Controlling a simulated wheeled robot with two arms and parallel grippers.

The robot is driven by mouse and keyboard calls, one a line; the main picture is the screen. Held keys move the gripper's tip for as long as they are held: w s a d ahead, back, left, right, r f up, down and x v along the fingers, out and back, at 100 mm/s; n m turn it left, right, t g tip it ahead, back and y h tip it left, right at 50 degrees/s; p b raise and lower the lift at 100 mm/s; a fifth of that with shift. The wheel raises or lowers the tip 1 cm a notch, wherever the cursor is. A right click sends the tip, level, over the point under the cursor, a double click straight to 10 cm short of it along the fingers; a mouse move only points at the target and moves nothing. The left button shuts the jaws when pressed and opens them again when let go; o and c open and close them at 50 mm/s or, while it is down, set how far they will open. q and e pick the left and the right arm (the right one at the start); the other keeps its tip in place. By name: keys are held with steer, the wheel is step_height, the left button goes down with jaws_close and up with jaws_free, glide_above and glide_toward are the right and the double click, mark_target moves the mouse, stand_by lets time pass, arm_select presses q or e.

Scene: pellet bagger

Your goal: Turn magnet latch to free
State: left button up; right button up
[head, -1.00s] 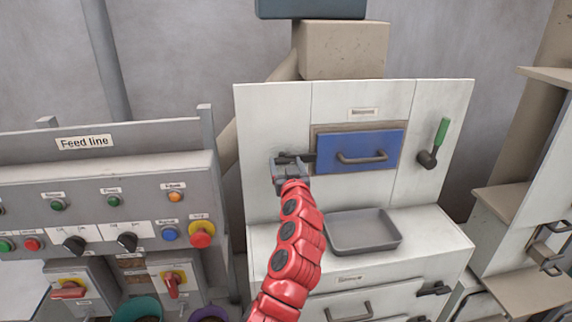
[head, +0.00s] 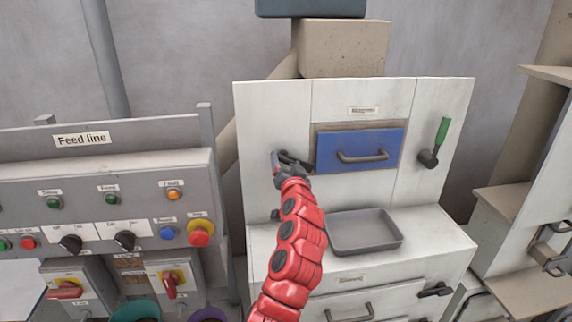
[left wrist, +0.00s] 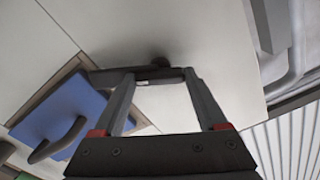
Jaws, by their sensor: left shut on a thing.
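The magnet latch (head: 293,161) is a dark handle on the white cabinet front, just left of the blue door (head: 390,150). It slants down to the right, its free end close to the door's left edge. In the left wrist view, the latch bar (left wrist: 112,76) crosses between my fingertips, with its round pivot behind it. My left gripper (head: 279,174) is shut on the latch; it also shows in the left wrist view (left wrist: 158,74). The gripper partly hides the latch in the head view. The blue door is closed. My right gripper is not in view.
A grey tray (head: 364,249) sits on the ledge below the door. A green-handled lever (head: 441,131) is on the cabinet's right. The Feed line panel (head: 110,160) with buttons and knobs stands to the left. Shelves (head: 515,200) stand at the right.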

arm_select(q)
steer(key=m+p, duration=0.1)
steer(key=m, duration=0.1)
steer(key=shift+r+m, duration=0.1)
steer(key=shift+m, duration=0.3)
steer(key=m+p, duration=0.1)
steer(key=m, duration=0.1)
steer(key=shift+m, duration=0.4)
steer(key=m+p, duration=0.3)
steer(key=m, duration=0.2)
steer(key=shift+m+p, duration=0.6)
steer(key=shift+m, duration=0.3)
steer(key=o, duration=1.3)
steer(key=shift+s+f, duration=0.15)
steer(key=shift+f, duration=0.05)
